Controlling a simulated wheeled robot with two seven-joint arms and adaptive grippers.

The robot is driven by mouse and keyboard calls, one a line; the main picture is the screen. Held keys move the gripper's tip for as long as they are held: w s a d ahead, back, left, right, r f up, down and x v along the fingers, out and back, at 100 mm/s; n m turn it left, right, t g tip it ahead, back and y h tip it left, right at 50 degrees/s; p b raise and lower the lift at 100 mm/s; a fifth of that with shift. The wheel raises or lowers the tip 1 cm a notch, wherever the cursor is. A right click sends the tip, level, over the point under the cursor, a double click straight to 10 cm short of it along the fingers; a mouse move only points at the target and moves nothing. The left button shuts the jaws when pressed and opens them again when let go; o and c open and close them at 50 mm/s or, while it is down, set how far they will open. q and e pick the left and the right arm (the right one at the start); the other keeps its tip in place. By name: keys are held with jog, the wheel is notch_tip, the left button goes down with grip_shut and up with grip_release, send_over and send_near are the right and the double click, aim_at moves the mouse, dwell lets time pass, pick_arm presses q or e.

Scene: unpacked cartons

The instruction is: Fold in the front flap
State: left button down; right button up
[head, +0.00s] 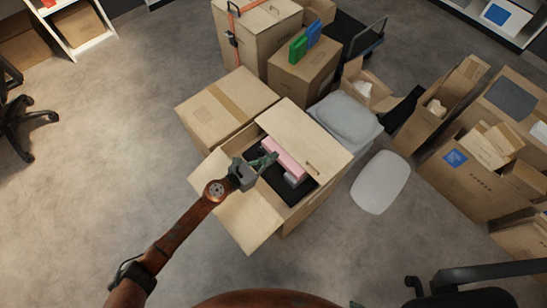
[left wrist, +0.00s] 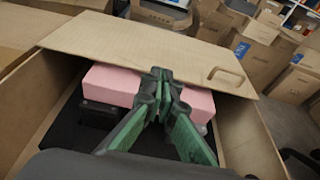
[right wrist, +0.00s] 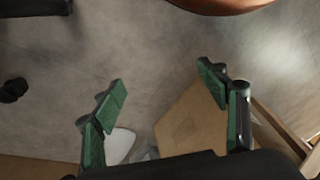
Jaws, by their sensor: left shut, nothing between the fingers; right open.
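An open carton (head: 312,205) stands in the middle of the head view. Its near flap (head: 238,215) is spread outward toward me. Its far flap (head: 305,135), with a slot cut in it, leans over the far part of the opening; it also shows in the left wrist view (left wrist: 150,45). Inside are a pink block (head: 283,157) and dark padding. My left gripper (head: 270,158) is shut and empty, over the opening close to the pink block (left wrist: 110,85). My right gripper (right wrist: 165,90) is open and empty in the right wrist view.
A closed carton (head: 225,105) stands against the open one at its far left. A grey bag (head: 345,118) and a white oval piece (head: 381,182) lie at its right. Several open cartons (head: 470,170) crowd the right. The floor at left (head: 90,170) is clear.

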pick_arm(q)
jog(key=f, duration=0.1)
jog(key=f+b, duration=0.2)
jog(key=shift+w+d, duration=0.2)
jog(key=shift+d, duration=0.05)
pick_arm(e)
jog(key=w+a+f+t, duration=0.2)
jog(key=w+f, duration=0.1)
jog(key=shift+w+a+f+y, duration=0.15)
jog(key=shift+a+f+y, duration=0.1)
jog(key=shift+a+y, duration=0.05)
pick_arm(q)
jog(key=shift+r, duration=0.1)
notch_tip(320, 180, up, 7)
jog(key=p, duration=0.5)
jog(key=shift+w+d, duration=0.2)
pick_arm(e)
notch_tip(320, 180, up, 7)
jog(key=w, duration=0.1)
jog(key=shift+w+f+t, duration=0.2)
jog(key=shift+w+t, duration=0.1)
jog(key=shift+w, duration=0.1)
